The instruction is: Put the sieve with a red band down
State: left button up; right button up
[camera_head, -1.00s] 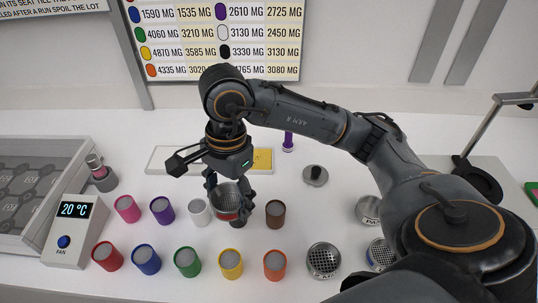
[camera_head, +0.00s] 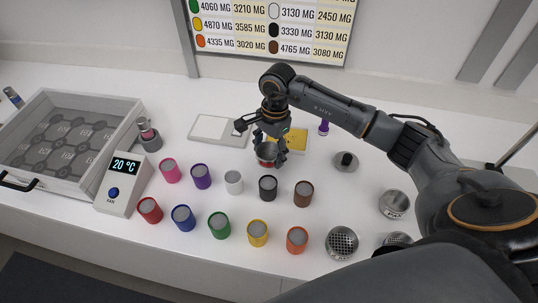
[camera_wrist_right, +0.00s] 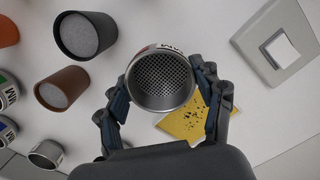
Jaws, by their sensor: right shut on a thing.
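The sieve with a red band (camera_head: 267,154) is a small metal cup with a perforated bottom. My right gripper (camera_head: 270,148) is shut around it, behind the black jar (camera_head: 268,187) and just left of the yellow speckled card (camera_head: 290,141). In the right wrist view the sieve (camera_wrist_right: 162,82) sits between both fingers, its mesh facing the camera and a bit of red on its rim. The yellow card (camera_wrist_right: 190,121) lies partly below it there. I cannot tell whether the sieve touches the surface. My left gripper is not in view.
Coloured jars stand in two rows in front, including white (camera_head: 234,182) and brown (camera_head: 303,193). Other sieves (camera_head: 342,243) stand at the right front. A pale flat tray (camera_head: 217,131) lies left of the gripper.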

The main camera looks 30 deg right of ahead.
aim_at(269, 157)
notch_tip(269, 157, down, 2)
jog(key=shift+f+p, duration=0.1)
jog(key=shift+p, duration=0.55)
jog(key=shift+f+b, duration=0.35)
jog(key=shift+f, duration=0.15)
jog(key=o, duration=1.3)
jog(key=shift+r, duration=0.15)
